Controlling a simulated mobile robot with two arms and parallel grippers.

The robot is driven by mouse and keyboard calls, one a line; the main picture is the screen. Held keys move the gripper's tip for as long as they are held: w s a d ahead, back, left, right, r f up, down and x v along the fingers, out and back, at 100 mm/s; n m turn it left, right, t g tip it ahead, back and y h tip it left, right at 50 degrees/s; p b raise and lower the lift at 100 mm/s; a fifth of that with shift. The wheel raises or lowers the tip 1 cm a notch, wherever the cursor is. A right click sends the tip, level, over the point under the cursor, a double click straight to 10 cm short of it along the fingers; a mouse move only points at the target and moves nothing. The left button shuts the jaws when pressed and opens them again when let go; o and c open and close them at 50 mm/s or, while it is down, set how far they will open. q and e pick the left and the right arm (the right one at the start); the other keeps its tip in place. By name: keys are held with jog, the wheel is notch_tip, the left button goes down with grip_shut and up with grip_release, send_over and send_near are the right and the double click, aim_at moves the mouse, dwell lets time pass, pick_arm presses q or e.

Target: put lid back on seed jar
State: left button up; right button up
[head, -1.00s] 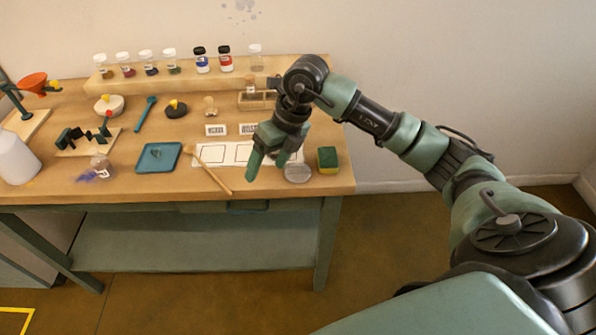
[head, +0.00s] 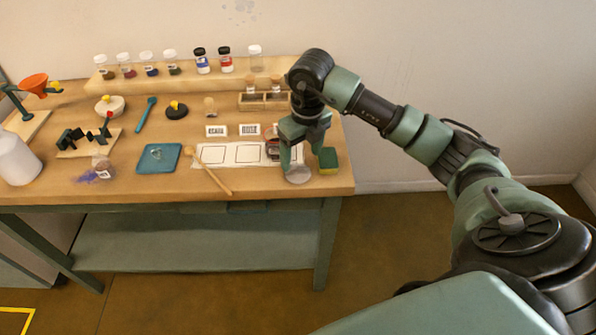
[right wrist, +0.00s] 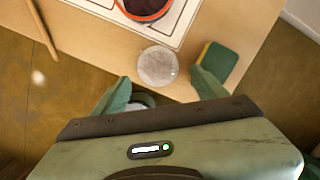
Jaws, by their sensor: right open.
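The round, pale, clear lid (head: 298,174) lies flat near the table's front right edge; it also shows in the right wrist view (right wrist: 157,66). What looks like the seed jar (head: 272,148), open with a reddish rim and dark inside, stands at the right end of the white mat. It is cut off at the top of the right wrist view (right wrist: 145,8). My right gripper (head: 306,160) is open above the lid, pointing down. In the right wrist view its fingertips (right wrist: 160,82) are either side of the lid's near edge. I cannot tell if they touch it. My left gripper is out of view.
A green and yellow sponge (head: 328,161) sits right beside my right gripper's finger. The white mat (head: 228,154) with marked squares lies to the left, with a wooden stick (head: 210,171) across it. A wooden rack (head: 264,99) stands behind. The table's front edge is close.

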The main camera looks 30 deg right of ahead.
aim_at(298, 170)
jog(key=shift+f, duration=0.1)
jog(key=f, duration=0.1)
jog(key=f+p, duration=0.1)
jog(key=f, duration=0.2)
jog(key=shift+w+a+f+p, duration=0.2)
jog(key=shift+w+p, duration=0.1)
jog(key=shift+p, duration=0.1)
jog(key=shift+f, duration=0.3)
jog(key=c, duration=1.1)
jog(key=shift+c, duration=0.2)
jog(key=shift+r, duration=0.15)
